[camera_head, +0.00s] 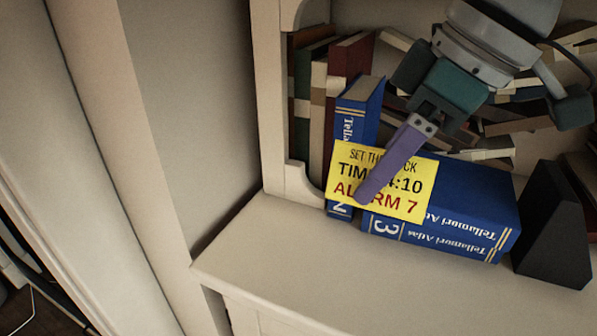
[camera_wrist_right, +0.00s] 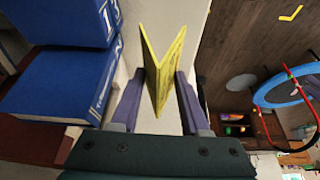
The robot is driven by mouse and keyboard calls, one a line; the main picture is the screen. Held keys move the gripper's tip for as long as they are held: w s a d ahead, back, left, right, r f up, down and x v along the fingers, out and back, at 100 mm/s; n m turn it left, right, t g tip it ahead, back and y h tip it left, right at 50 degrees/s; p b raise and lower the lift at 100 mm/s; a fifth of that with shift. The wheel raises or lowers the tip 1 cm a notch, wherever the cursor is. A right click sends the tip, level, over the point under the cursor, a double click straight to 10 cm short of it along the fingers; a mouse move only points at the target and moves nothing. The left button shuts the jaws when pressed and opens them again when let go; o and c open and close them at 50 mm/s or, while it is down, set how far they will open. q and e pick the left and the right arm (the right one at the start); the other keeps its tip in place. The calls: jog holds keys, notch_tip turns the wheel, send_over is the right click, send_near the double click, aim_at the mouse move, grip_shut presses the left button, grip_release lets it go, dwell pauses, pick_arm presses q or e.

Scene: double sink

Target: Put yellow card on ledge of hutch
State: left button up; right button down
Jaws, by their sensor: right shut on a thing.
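The yellow card (camera_head: 418,178) has black and red print and stands out in front of blue books on the hutch. In the right wrist view the yellow card (camera_wrist_right: 160,62) looks folded into a V and sits between my two purple fingers. My right gripper (camera_head: 368,192) is shut on it; one finger covers part of its print. The pale ledge (camera_head: 300,268) of the hutch runs in front of and below the card. I cannot tell whether the card touches the ledge. My left gripper is not in view.
A blue book (camera_head: 480,205) lies on the hutch right behind the card, and another blue book (camera_head: 362,105) stands beside it. A black wedge-shaped object (camera_head: 552,235) stands at the right. The front of the ledge is clear. A hutch side post (camera_head: 275,110) rises at the left.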

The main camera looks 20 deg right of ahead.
aim_at(422, 208)
notch_tip(422, 208, down, 14)
jog(key=b, duration=0.3)
jog(key=shift+r, duration=0.1)
jog(key=shift+c, duration=1.7)
grip_release()
jog(key=shift+r, duration=0.1)
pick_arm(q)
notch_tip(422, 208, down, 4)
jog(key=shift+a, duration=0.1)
pick_arm(e)
jog(key=p+v, duration=0.3)
jog(key=v, duration=0.8)
jog(key=shift+s+r, duration=0.1)
jog(key=shift+r, duration=0.2)
jog(key=s+a+f+m, duration=0.1)
jog(key=s+a+f, duration=0.5)
jog(key=a, duration=0.2)
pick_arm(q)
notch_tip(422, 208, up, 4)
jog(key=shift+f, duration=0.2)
pick_arm(e)
jog(key=s+d+f+m+h, duration=0.1)
jog(key=s+d+m+h, duration=0.1)
jog(key=s+m, duration=0.2)
jog(key=s, duration=0.2)
jog(key=shift+s+d+f+h, duration=0.2)
jog(key=shift+s+d+h, duration=0.05)
jog(key=shift+s+h, duration=0.1)
